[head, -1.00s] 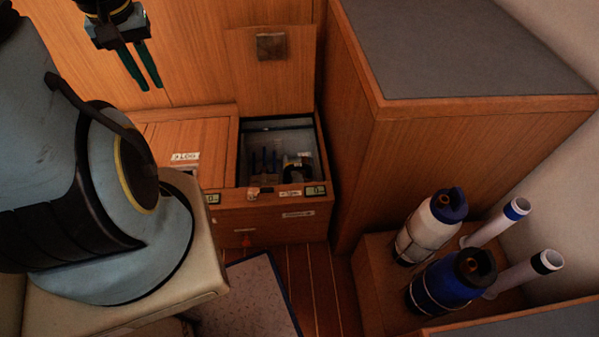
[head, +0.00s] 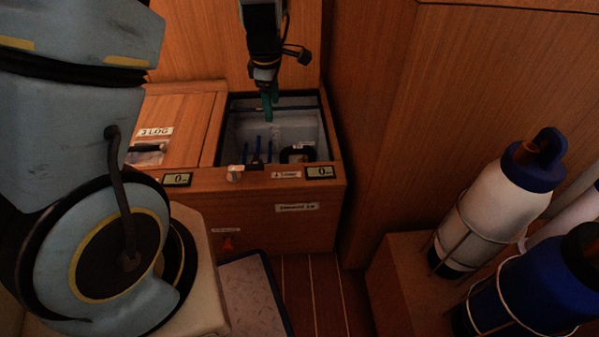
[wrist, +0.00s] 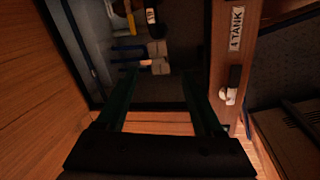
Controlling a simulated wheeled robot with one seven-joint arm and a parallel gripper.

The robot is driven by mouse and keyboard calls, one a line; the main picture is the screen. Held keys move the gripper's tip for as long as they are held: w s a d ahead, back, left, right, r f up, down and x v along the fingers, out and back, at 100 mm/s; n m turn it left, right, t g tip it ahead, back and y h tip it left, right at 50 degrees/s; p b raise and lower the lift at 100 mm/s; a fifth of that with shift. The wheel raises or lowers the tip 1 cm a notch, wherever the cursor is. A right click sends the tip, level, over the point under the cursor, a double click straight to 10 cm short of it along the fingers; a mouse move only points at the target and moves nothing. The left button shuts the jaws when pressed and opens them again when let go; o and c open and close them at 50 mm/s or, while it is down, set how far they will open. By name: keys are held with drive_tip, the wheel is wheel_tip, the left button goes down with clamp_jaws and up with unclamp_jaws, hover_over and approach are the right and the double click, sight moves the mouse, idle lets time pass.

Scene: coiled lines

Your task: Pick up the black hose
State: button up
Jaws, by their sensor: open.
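A dark coil (head: 297,154), which looks like the black hose, sits in the right part of an open locker (head: 333,152) in the head view. My gripper (head: 270,112) hangs over the locker's opening, above and to the left of the coil. Its green fingers are apart with nothing seen between them. In the wrist view my gripper (wrist: 160,82) points into the dark locker. A black piece with a white band (wrist: 151,17) shows at the top there; I cannot tell whether it belongs to the hose.
Blue pegs (head: 257,151) stand in the locker left of the coil. A closed hatch (head: 185,112) lies to the left, and a tall wooden cabinet (head: 400,130) rises to the right. White (head: 492,215) and blue (head: 530,295) bottles stand at lower right.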

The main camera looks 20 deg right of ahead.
sight(297, 147)
drive_tip(key=d+f+n+b, duration=0.1)
drive_tip(key=d+f+b, duration=0.1)
drive_tip(key=f, duration=0.3)
drive_tip(key=d+f+b, duration=0.2)
drive_tip(key=d+f, duration=0.1)
drive_tip(key=f, duration=0.2)
drive_tip(key=w+d+f+n+b, duration=0.1)
drive_tip(key=d+f+b, duration=0.1)
drive_tip(key=f, duration=0.3)
drive_tip(key=shift+d+f+n+b, duration=0.15)
drive_tip(key=shift+f+n+b, duration=0.2)
drive_tip(key=shift+b, duration=0.25)
drive_tip(key=f+b, duration=0.1)
drive_tip(key=f, duration=0.1)
drive_tip(key=w+f+b, duration=0.1)
drive_tip(key=f+b, duration=0.1)
drive_tip(key=f, duration=0.1)
drive_tip(key=shift+w, duration=0.2)
drive_tip(key=shift+t, duration=0.3)
clamp_jaws()
